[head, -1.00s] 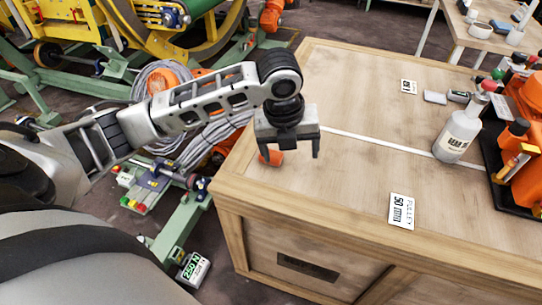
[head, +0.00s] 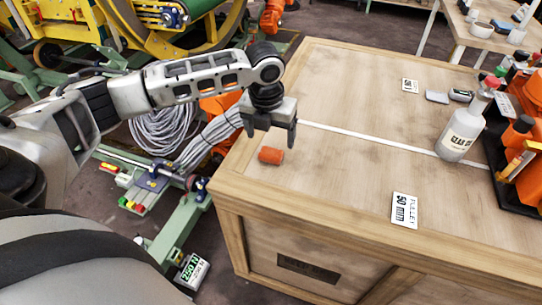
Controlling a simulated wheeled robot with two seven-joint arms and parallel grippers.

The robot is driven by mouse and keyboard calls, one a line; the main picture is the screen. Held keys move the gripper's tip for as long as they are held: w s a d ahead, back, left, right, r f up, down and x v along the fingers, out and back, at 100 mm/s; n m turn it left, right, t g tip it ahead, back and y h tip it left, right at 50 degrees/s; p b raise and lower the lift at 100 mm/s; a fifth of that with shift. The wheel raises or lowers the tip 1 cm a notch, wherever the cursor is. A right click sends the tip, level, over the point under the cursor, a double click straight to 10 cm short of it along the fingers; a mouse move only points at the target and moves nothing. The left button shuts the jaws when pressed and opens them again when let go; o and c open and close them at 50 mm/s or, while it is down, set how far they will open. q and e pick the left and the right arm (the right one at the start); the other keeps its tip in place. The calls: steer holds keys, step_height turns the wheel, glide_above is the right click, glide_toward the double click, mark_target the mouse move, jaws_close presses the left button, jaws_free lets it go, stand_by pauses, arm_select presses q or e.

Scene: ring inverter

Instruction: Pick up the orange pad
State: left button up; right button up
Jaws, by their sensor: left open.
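The orange pad (head: 271,155) lies on the wooden bench top (head: 325,185), close to its left edge. It is small and blocky with rounded corners, and is now in full view. My left gripper (head: 271,134) is open with its fingers pointing down. In the picture it hangs just above and behind the pad, apart from it and empty. My right gripper is not in the head view.
A white bottle (head: 460,128) and an orange tool holder (head: 522,165) on a black tray stand at the right. A white line (head: 370,143) crosses the top. The middle is clear.

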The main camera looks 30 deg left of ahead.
mark_target(271, 152)
arm_select(q)
step_height(271, 152, down, 5)
steer(key=shift+w+f+b, duration=0.1)
steer(key=shift+f+b, duration=0.1)
steer(key=shift+b, duration=0.2)
steer(key=c, duration=1.1)
